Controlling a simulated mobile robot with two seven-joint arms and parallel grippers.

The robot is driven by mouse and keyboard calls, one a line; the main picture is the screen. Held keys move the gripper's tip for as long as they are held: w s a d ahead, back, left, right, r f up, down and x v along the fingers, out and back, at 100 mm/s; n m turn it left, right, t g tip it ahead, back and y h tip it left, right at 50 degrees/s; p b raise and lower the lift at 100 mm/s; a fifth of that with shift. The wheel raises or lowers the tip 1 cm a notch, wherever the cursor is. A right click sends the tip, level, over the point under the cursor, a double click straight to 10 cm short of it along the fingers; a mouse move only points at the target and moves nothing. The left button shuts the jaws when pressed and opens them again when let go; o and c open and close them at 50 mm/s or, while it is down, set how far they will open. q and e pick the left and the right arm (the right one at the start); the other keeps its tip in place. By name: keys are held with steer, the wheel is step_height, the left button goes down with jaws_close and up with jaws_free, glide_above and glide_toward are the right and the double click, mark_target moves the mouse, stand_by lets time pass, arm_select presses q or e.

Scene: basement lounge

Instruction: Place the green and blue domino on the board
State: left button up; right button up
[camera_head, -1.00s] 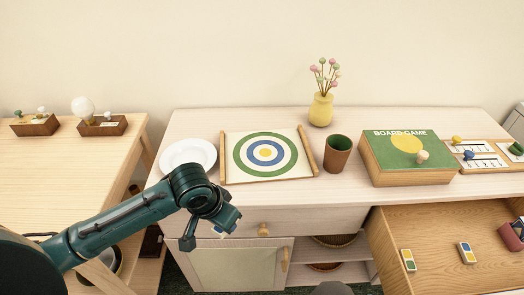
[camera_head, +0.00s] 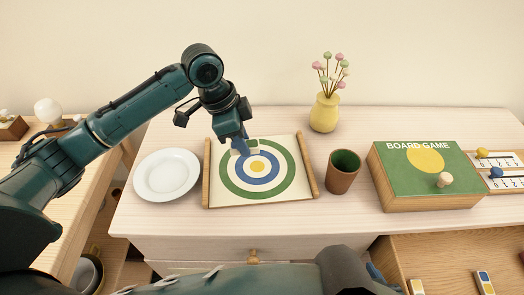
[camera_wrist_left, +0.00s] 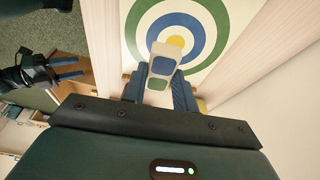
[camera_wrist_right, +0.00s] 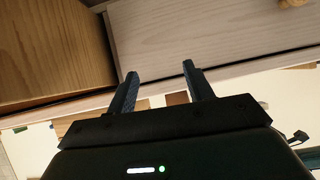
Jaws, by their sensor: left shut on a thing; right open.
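The board (camera_head: 298,193) is a cream sheet with green, blue and yellow rings between two wooden side bars, lying on the dresser top. It also shows in the left wrist view (camera_wrist_left: 135,15). My left gripper (camera_head: 238,145) is over the far part of the board's rings. It is shut on the green and blue domino (camera_wrist_left: 164,50), a pale block with one blue and one green patch. I cannot tell whether the domino touches the board. My right gripper (camera_wrist_right: 161,70) is open and empty near the front of the furniture.
A white plate (camera_head: 167,175) stands left of the board and a brown cup (camera_head: 343,173) right of it. Farther right is a board game box (camera_head: 410,172). A yellow vase (camera_head: 324,112) stands behind. Other dominoes (camera_head: 485,283) lie in the open drawer (camera_head: 450,255).

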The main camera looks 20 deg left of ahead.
mark_target(249, 176)
arm_select(q)
step_height(249, 176, down, 4)
steer(key=shift+r, duration=0.1)
steer(key=shift+s+f, duration=0.1)
steer(key=shift+f, duration=0.65)
step_height(249, 176, down, 4)
steer(key=shift+f, duration=0.2)
arm_select(e)
steer(key=shift+s+f, duration=0.3)
steer(key=shift+s, duration=0.05)
arm_select(q)
steer(key=shift+f, duration=0.15)
arm_select(e)
steer(key=shift+r, duration=0.15)
arm_select(q)
steer(key=o, duration=0.9)
steer(key=shift+o, duration=0.2)
arm_select(e)
steer(key=shift+w, duration=0.1)
